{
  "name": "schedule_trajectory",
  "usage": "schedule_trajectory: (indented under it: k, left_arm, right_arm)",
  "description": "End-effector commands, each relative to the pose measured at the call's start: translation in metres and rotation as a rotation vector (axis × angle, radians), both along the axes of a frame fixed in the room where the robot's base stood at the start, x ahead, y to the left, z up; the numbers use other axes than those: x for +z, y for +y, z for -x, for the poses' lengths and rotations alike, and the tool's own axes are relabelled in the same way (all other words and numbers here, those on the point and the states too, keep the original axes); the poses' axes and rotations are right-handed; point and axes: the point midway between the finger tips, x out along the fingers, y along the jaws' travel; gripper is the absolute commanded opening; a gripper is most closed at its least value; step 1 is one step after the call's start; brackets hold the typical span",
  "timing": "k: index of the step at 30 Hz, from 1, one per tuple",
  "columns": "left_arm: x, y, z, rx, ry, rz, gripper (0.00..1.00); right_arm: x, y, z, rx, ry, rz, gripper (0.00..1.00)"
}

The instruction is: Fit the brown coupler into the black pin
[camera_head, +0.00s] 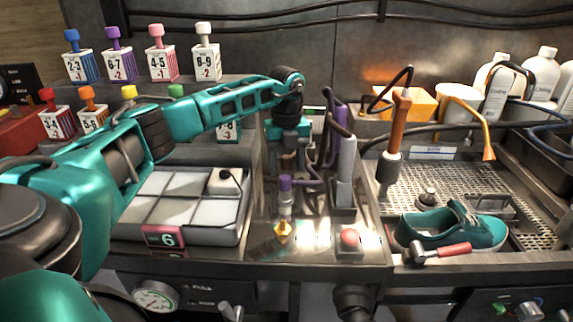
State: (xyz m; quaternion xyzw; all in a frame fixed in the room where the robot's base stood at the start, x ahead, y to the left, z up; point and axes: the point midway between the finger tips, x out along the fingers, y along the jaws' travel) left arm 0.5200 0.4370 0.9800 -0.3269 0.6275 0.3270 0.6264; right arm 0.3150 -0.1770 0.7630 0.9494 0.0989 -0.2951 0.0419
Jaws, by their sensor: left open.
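A brown, rod-like piece (398,120), which looks like the brown coupler, stands upright at the right of centre, above the perforated tray. Its lower end meets a grey and dark cylinder (389,173); I cannot tell whether they are joined. I cannot make out the black pin for certain. My left arm reaches in from the left, and its gripper (288,165) points down over the counter, left of the brown piece and apart from it. It is open, with nothing visible in it. My right gripper is out of view.
A purple-topped nozzle (285,198) with a yellow tip and a grey upright cylinder (346,175) stand near the gripper. A divided white tray (185,205) is at left. A teal sneaker (460,228), a red-handled tool (440,252) and white bottles (540,75) are at right.

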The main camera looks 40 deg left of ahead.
Motion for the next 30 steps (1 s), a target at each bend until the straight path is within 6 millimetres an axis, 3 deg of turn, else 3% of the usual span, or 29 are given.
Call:
schedule_trajectory:
  k: [15,21,30]
  left_arm:
    - [0.104,0.000,-0.001,0.000,-0.004,0.000,0.58]
    - [0.120,0.000,0.000,0.001,-0.001,0.001,0.58]
    - [0.121,0.000,0.000,0.000,0.000,0.000,0.58]
  right_arm:
    - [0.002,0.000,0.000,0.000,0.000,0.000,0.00]
    - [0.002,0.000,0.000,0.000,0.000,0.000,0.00]
    - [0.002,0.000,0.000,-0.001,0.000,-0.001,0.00]
